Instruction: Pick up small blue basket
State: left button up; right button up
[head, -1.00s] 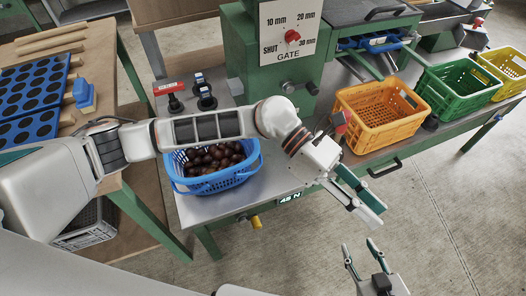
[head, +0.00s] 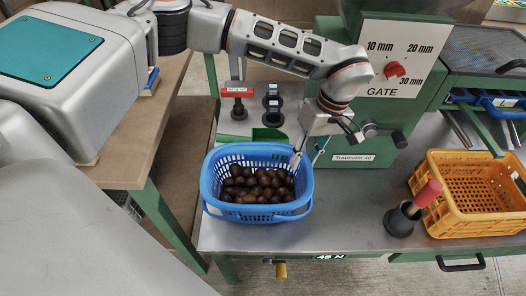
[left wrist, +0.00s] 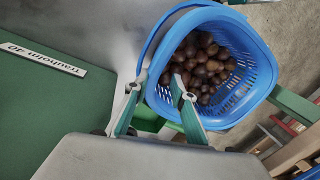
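The small blue basket (head: 257,212), full of dark brown chestnuts (head: 258,184), stands upright on the grey metal worktop. It also shows in the left wrist view (left wrist: 240,103). My left gripper (head: 308,155) is at the basket's right back corner, pointing down. Its fingers are apart in the left wrist view (left wrist: 160,105), one over the inside of the basket and one outside, with the rim between them. I cannot tell whether either finger touches the rim. My right gripper is not in view.
An orange crate (head: 440,205) stands to the right on the worktop (head: 345,215). A red-handled black knob (head: 405,215) stands between it and the basket. The green gate machine (head: 350,150) rises close behind my gripper.

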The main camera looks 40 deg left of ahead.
aim_at(299, 176)
pick_arm(q)
jog(key=shift+x, duration=0.75)
jog(key=shift+s+f, duration=0.15)
jog(key=shift+f, duration=0.2)
jog(key=f, duration=0.1)
jog(key=f+b, duration=0.1)
jog(key=f, duration=0.1)
jog(key=shift+s+d+f+b, duration=0.2)
jog(key=shift+s+f+b, duration=0.1)
jog(key=shift+s, duration=0.1)
jog(key=shift+a+f, duration=0.1)
jog(key=shift+f, duration=0.4)
jog(key=c, duration=0.5)
jog(key=shift+r, duration=0.25)
grip_shut()
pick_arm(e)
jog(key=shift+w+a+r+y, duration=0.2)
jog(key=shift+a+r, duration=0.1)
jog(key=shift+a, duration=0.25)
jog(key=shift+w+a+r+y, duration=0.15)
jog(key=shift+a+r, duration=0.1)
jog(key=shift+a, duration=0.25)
